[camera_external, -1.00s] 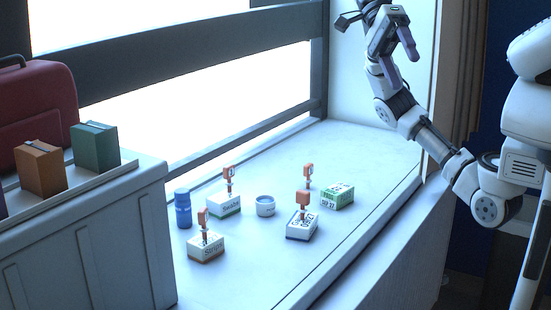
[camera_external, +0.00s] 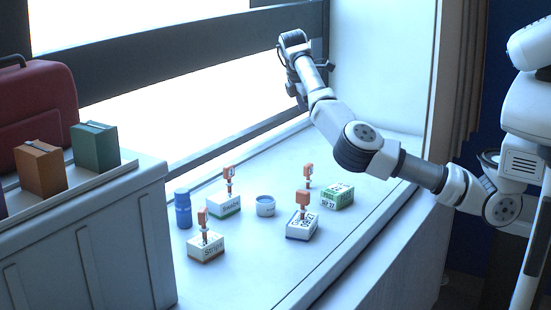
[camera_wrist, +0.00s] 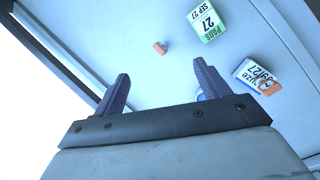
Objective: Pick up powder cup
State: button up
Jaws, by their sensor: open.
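The powder cup appears to be the small pale round cup (camera_external: 265,206) standing upright on the white shelf, among several small boxes. In the wrist view only a bluish-white sliver, perhaps its rim, shows beside the right finger; the gripper hides the rest. My gripper (camera_wrist: 162,78) is open, its two dark purple fingers spread with nothing held between them. In the external view it is above the far side of the shelf near the window, higher than the cup and apart from it.
A green-and-white box (camera_external: 337,196) and a white dated box (camera_external: 302,225) stand right of the cup. Two more white boxes (camera_external: 223,205) (camera_external: 206,247) and a blue bottle (camera_external: 183,208) are left. Orange-headed pieces (camera_external: 308,171) stand among them. The window rail (camera_external: 180,55) runs behind.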

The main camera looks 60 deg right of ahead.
jog(key=w+a+f+n+y, duration=0.2)
jog(key=a+f, duration=0.3)
jog(key=a, duration=0.3)
jog(key=w+a+f+n+y, duration=0.1)
jog(key=w+a+f+y, duration=0.1)
jog(key=a+f, duration=0.35)
jog(key=p, duration=0.1)
send_over(265, 199)
jog(key=s+a, duration=0.1)
jog(key=a, duration=0.1)
notch_tip(265, 199, down, 7)
jog(key=shift+r, duration=0.15)
jog(key=shift+s+f+p, duration=0.2)
jog(key=shift+f+p, duration=0.65)
jog(key=shift+f, duration=2)
jog(key=c, duration=1)
jog(key=shift+r, duration=0.15)
